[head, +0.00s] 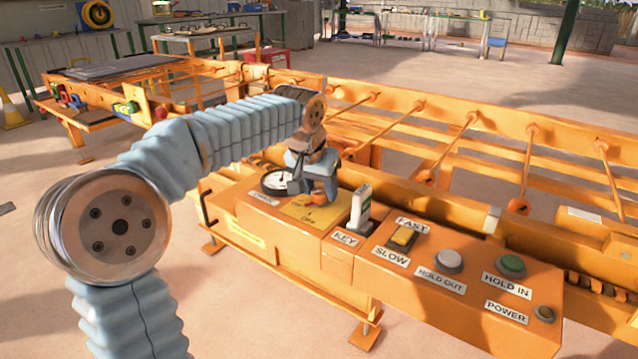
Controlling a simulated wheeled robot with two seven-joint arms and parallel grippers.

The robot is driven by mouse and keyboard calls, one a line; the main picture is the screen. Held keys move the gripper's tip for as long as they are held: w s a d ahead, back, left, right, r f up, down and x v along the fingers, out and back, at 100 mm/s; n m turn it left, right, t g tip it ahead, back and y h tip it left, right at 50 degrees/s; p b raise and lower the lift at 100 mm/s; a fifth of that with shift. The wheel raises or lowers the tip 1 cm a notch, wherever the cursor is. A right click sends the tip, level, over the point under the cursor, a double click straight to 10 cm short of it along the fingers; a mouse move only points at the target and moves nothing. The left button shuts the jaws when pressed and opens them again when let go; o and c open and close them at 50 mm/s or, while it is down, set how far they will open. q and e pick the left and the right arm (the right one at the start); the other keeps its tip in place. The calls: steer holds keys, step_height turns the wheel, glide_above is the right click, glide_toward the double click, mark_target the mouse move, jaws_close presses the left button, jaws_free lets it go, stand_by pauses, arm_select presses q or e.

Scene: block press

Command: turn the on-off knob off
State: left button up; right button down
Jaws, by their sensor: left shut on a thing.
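The orange control box (345,262) runs along the front of the orange machine. My left gripper (326,190) reaches down over the yellow plate (303,208) near the box's left end. It is shut on the orange on-off knob (319,197), which is mostly hidden by the gripper. Part of a word shows on the plate in front of the knob, too small to read surely. Which way the knob points is hidden. My right gripper is not in the head view.
A round gauge (275,182) sits just left of the gripper. To the right are a key switch (361,207), a yellow fast-slow switch (403,238), a white button (448,261), a green button (511,266) and a power knob (544,313). Orange rails lie behind.

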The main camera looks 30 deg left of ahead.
arm_select(q)
steer(key=n+y, duration=0.1)
steer(key=n, duration=0.2)
steer(key=shift+d+n+p, duration=0.15)
steer(key=shift+n+p, duration=0.15)
steer(key=shift+p, duration=0.05)
steer(key=shift+w+n+g+y, duration=0.1)
steer(key=shift+n+g+y, duration=0.55)
steer(key=shift+n, duration=1.15)
steer(key=o, duration=1)
steer(key=p+v, duration=0.3)
steer(key=v, duration=1.1)
steer(key=shift+d+f, duration=0.1)
steer(key=shift+d, duration=0.1)
